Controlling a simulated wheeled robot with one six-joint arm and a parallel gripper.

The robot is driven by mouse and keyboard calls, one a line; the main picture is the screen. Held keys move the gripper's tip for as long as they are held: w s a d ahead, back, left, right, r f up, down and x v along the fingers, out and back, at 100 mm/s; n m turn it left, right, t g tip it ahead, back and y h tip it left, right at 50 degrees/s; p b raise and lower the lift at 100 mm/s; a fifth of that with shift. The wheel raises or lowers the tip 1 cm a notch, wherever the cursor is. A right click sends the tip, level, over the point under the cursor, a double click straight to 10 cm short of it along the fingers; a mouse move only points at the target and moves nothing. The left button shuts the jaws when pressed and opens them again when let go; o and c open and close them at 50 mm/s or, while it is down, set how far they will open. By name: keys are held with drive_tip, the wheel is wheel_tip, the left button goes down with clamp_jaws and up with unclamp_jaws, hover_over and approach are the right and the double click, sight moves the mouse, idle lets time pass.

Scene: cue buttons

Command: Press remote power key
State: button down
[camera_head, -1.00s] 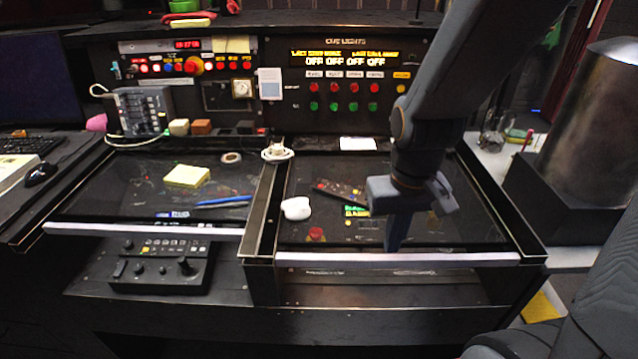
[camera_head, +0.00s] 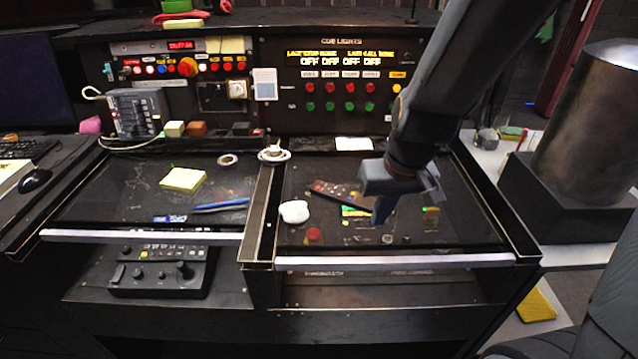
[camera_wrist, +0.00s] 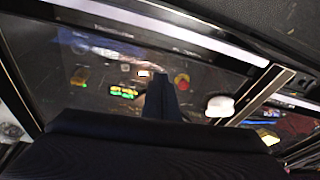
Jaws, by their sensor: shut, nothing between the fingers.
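The remote (camera_head: 337,193) is a dark slim bar with small coloured keys, lying slanted on the dark right-hand desk panel. Its right end is close to my gripper in the head view, and I cannot make out which key is the power key. My gripper (camera_head: 381,217) is shut and empty, fingers pointing down over the panel, to the right of the remote and in front of it. In the wrist view the closed fingers (camera_wrist: 163,88) show in the middle. I cannot make out the remote there; the gripper body covers the lower part.
A white rounded object (camera_head: 295,211) lies left of the remote. A red button (camera_head: 314,235) is near the panel's front edge. A green-lit label (camera_head: 354,211) lies beside the fingers. A raised divider (camera_head: 262,215) borders the panel at left.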

drive_tip(key=w+a+r+n+t+h+p, duration=0.2)
drive_tip(key=w+a+r+t+p, duration=0.1)
drive_tip(key=w+a+p, duration=0.2)
drive_tip(key=w+a+r+n+t+h+p, duration=0.1)
drive_tip(key=w+a+r+t+h+p, duration=0.1)
drive_tip(key=w+a, duration=0.5)
drive_tip(key=w+r+t+p, duration=0.1)
drive_tip(key=w+r+p, duration=0.1)
drive_tip(key=w+p, duration=0.1)
drive_tip(key=shift+w+a+n, duration=0.15)
drive_tip(key=shift+a+n, duration=0.15)
drive_tip(key=shift+n, duration=0.1)
drive_tip(key=shift+r, duration=0.1)
drive_tip(key=b, duration=0.9)
hover_over(318, 188)
drive_tip(key=f, duration=0.4)
drive_tip(key=s+f, duration=0.1)
drive_tip(key=f, duration=0.1)
drive_tip(key=shift+a+f, duration=0.1)
drive_tip(key=shift+a, duration=0.1)
drive_tip(key=shift+f+b, duration=0.6)
drive_tip(key=shift+f, duration=0.7)
